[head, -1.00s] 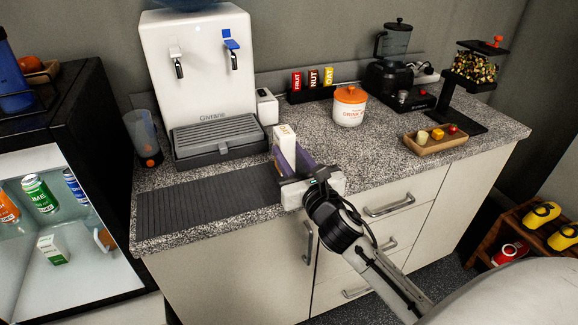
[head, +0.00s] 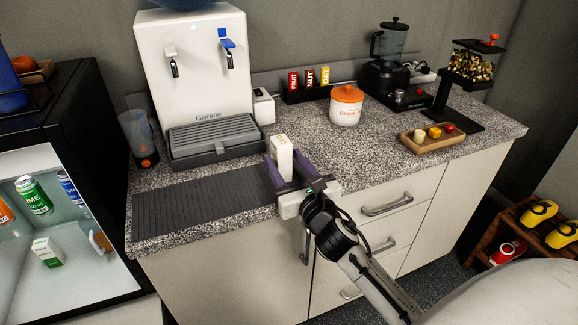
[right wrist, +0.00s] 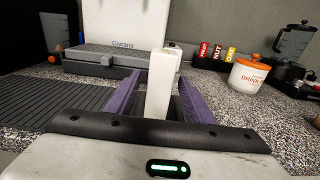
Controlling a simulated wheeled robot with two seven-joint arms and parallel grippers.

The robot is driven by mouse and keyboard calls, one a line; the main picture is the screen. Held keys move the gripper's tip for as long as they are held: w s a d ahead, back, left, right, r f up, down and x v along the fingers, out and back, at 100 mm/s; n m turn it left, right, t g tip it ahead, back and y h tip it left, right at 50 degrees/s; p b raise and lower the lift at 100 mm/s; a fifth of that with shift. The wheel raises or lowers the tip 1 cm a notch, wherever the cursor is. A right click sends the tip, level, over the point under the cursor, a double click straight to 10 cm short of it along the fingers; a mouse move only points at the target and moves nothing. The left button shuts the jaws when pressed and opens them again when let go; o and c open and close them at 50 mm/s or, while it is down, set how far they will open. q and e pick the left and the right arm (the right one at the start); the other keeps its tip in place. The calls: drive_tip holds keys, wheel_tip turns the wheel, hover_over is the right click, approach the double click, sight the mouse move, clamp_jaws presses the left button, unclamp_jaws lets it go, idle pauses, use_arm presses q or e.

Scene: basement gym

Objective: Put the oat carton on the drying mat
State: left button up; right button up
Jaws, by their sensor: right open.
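A slim white carton (head: 283,157) with a small orange mark stands upright on the counter at the right end of the dark ribbed drying mat (head: 200,205). Whether its base touches the mat's edge is hidden. My right gripper (head: 285,162) is open, with one purple finger on each side of the carton. In the right wrist view the carton (right wrist: 161,85) stands upright between the two fingers, with a gap visible on the left side. The mat (right wrist: 50,98) lies to the left there. My left gripper is not in view.
A water dispenser (head: 197,75) stands behind the mat. An orange-lidded jar (head: 346,107), a wooden tray (head: 432,140) and a blender (head: 392,60) are to the right. A dark tumbler (head: 140,140) stands at the left. The mat's surface is bare.

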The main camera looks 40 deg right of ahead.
drive_tip(key=shift+s+a, duration=0.1)
drive_tip(key=shift+s, duration=0.15)
drive_tip(key=b+v, duration=0.2)
drive_tip(key=v, duration=0.9)
drive_tip(key=s+a+f+m+g+y, duration=0.2)
drive_tip(key=s+a+f+m, duration=0.3)
drive_tip(key=f+m, duration=0.5)
drive_tip(key=s+a+f+m+g+y, duration=0.2)
drive_tip(key=s+a+f+m+g, duration=0.2)
drive_tip(key=f+m, duration=0.6)
drive_tip(key=s+a+f+m+g+y, duration=0.2)
drive_tip(key=s+a+f+m, duration=0.4)
drive_tip(key=f+m, duration=0.4)
drive_tip(key=shift+s+a+f+m+g+y+p, duration=0.3)
drive_tip(key=shift+s+m+g+y, duration=0.15)
drive_tip(key=shift+m, duration=0.25)
drive_tip(key=shift+d, duration=0.1)
